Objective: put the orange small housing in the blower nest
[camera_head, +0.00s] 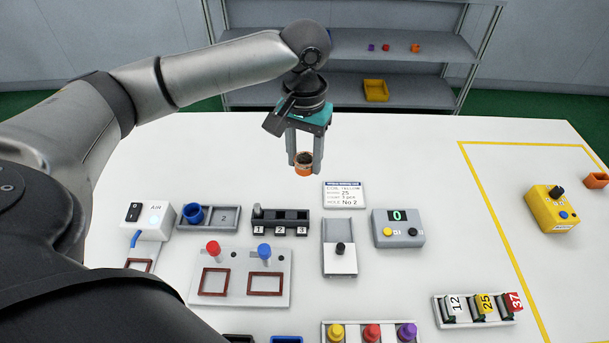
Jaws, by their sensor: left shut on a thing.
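My left gripper (304,154) points down above the far middle of the white table. It is shut on the orange small housing (304,171), a short round cup with a dark top, held upright between the fingers. I cannot tell how far it is above the table. The white blower box (150,217) marked AIR stands at the left, with a black switch and a blue nozzle. A brown-framed square (138,264) lies in front of it, apparently the blower nest, partly hidden by my arm. My right gripper is not in view.
A two-place tray holds a blue cup (193,213). Nearby are a numbered black rack (281,221), a plate with red and blue knobs (238,284), a slide (339,247), a grey counter (398,228) and a label card (344,194). A yellow box (552,208) stands right.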

